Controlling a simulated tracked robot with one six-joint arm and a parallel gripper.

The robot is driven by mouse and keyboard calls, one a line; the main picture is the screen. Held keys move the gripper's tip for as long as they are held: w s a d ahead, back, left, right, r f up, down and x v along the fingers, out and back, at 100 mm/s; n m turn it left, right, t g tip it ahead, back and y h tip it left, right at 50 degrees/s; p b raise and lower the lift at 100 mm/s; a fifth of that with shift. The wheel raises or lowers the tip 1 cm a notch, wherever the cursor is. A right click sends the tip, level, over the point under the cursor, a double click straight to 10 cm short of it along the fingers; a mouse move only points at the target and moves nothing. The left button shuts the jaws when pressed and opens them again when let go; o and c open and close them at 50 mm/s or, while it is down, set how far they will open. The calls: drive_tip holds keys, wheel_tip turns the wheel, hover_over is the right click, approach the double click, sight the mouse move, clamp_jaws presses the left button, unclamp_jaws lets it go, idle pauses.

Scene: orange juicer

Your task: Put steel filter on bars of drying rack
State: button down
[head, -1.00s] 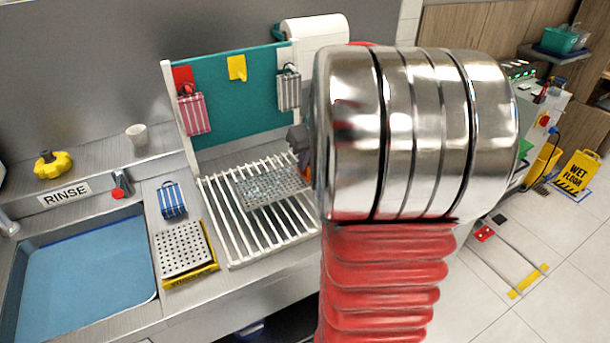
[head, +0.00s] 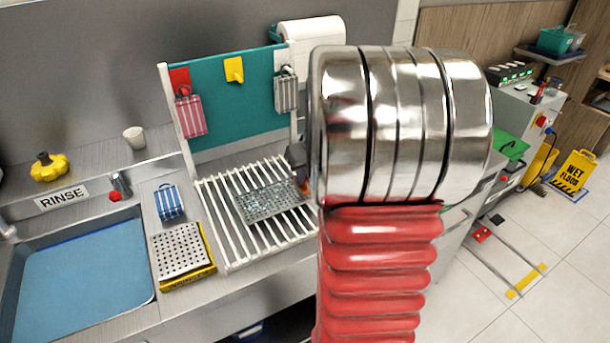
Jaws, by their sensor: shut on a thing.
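The steel filter (head: 268,202), a flat rectangular perforated plate with a speckled sheen, lies level over the white bars of the drying rack (head: 232,243). It looks to be at or just above the bars; I cannot tell whether it touches them. My gripper (head: 302,183) is shut on the filter's right end, dark with an orange part showing. Most of the gripper is hidden behind my large silver and red arm.
A perforated plate on a yellow tray (head: 203,275) sits left of the rack. A blue striped item (head: 168,203) lies behind it. The blue sink (head: 80,270) is at far left. A teal board (head: 235,100) with hanging tags stands behind the rack.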

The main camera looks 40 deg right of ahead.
drive_tip(key=c, duration=1.9)
unclamp_jaws()
drive_tip(key=shift+o, duration=0.2)
drive_tip(key=v, duration=1.2)
